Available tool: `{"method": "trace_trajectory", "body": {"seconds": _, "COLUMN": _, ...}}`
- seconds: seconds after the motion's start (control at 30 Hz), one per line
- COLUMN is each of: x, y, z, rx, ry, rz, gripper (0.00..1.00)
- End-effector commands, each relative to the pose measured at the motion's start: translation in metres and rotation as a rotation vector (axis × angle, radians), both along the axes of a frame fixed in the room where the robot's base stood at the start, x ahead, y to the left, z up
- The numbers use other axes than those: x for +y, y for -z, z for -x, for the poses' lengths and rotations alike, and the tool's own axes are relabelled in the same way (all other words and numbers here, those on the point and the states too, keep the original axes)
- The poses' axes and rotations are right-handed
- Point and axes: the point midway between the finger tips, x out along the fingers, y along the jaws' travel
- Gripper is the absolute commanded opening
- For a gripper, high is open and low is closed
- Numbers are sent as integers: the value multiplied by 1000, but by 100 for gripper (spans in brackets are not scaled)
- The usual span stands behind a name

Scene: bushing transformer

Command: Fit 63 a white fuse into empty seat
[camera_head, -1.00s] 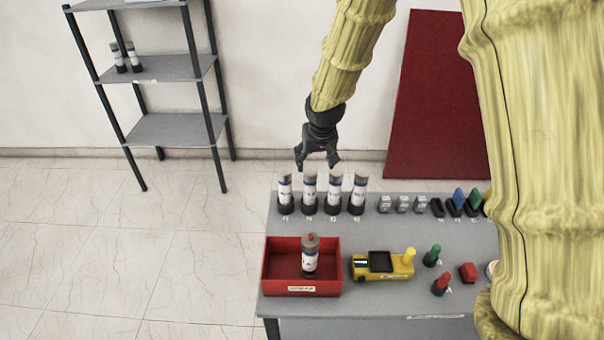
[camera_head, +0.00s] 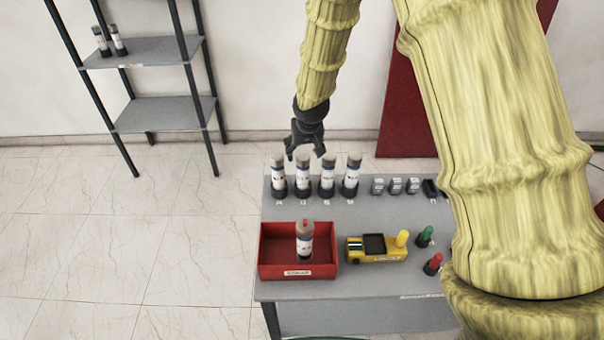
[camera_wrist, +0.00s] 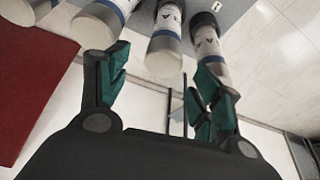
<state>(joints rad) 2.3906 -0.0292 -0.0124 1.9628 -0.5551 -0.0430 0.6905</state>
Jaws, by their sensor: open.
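Several white fuses with grey caps and dark bases stand upright in a row along the back of the grey table; the leftmost fuse (camera_head: 277,176), second fuse (camera_head: 303,174), third fuse (camera_head: 327,177) and rightmost fuse (camera_head: 351,175) are in the head view. My gripper (camera_head: 304,154) points down, open and empty, just above the second fuse. In the wrist view the fingers (camera_wrist: 160,95) are apart, with fuse caps beyond them, one cap (camera_wrist: 163,58) between them. Another white fuse (camera_head: 305,240) with a red top mark stands in the red bin (camera_head: 297,273). No empty seat is clearly visible.
A yellow device (camera_head: 377,248), a green piece (camera_head: 425,237) and a red piece (camera_head: 433,264) stand right of the bin. Small grey blocks (camera_head: 395,186) line the back.

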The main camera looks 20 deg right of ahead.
Motion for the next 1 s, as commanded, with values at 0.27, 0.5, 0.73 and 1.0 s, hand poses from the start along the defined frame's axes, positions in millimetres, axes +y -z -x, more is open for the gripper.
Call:
{"method": "trace_trajectory", "body": {"seconds": 0.27, "x": 1, "y": 17, "z": -9, "rx": 2, "ry": -1, "rz": 2, "gripper": 66}}
{"method": "trace_trajectory", "body": {"seconds": 0.5, "x": 0, "y": 38, "z": -19, "rx": 3, "ry": -1, "rz": 1, "gripper": 66}}
{"method": "trace_trajectory", "body": {"seconds": 0.73, "x": 0, "y": 44, "z": -21, "rx": 3, "ry": -1, "rz": 1, "gripper": 66}}
{"method": "trace_trajectory", "body": {"seconds": 1.0, "x": 0, "y": 45, "z": -21, "rx": 3, "ry": -1, "rz": 1, "gripper": 47}}
